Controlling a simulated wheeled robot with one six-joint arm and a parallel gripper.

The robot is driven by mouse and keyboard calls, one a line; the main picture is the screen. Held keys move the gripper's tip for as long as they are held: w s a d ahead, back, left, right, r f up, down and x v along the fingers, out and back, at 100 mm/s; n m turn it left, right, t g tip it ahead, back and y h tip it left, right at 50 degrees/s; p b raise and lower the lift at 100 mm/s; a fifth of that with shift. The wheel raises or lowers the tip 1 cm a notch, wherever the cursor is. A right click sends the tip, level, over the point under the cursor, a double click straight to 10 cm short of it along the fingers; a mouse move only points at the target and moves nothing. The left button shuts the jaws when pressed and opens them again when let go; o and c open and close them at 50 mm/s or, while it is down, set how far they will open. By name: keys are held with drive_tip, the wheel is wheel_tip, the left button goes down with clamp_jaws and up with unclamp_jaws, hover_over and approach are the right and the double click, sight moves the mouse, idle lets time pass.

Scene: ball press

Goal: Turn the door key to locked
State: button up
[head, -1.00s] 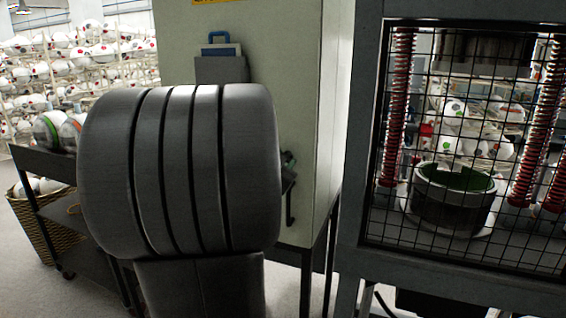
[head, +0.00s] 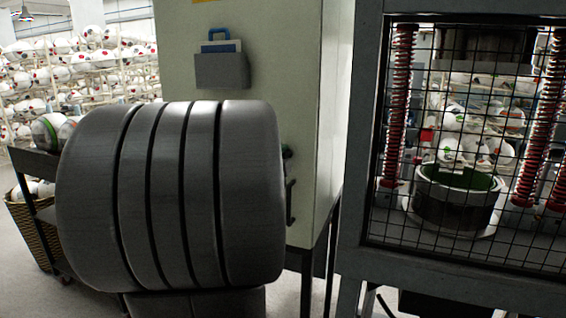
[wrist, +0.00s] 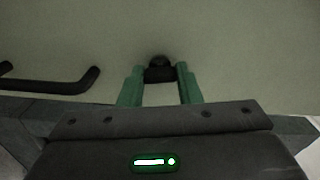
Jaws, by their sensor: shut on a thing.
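The door key (wrist: 160,61) is a small dark piece standing out from the pale cabinet door in the wrist view. My gripper (wrist: 160,74) has two green fingers, one on each side of the key, and is shut on it. I cannot tell from its shape which way the key is turned. The key itself is hidden there.
A black door handle (wrist: 60,84) lies left of the key in the wrist view; it also shows in the head view (head: 291,202). The caged press (head: 372,215) stands right of the cabinet (head: 330,110). A dark cart and ball shelves are at the left.

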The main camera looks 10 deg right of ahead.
drive_tip(key=shift+m+b, duration=0.3)
drive_tip(key=shift+m, duration=0.7)
drive_tip(key=o, duration=1)
drive_tip(key=v, duration=1.3)
drive_tip(key=shift+s+a, duration=0.25)
drive_tip(key=shift+s, duration=0.05)
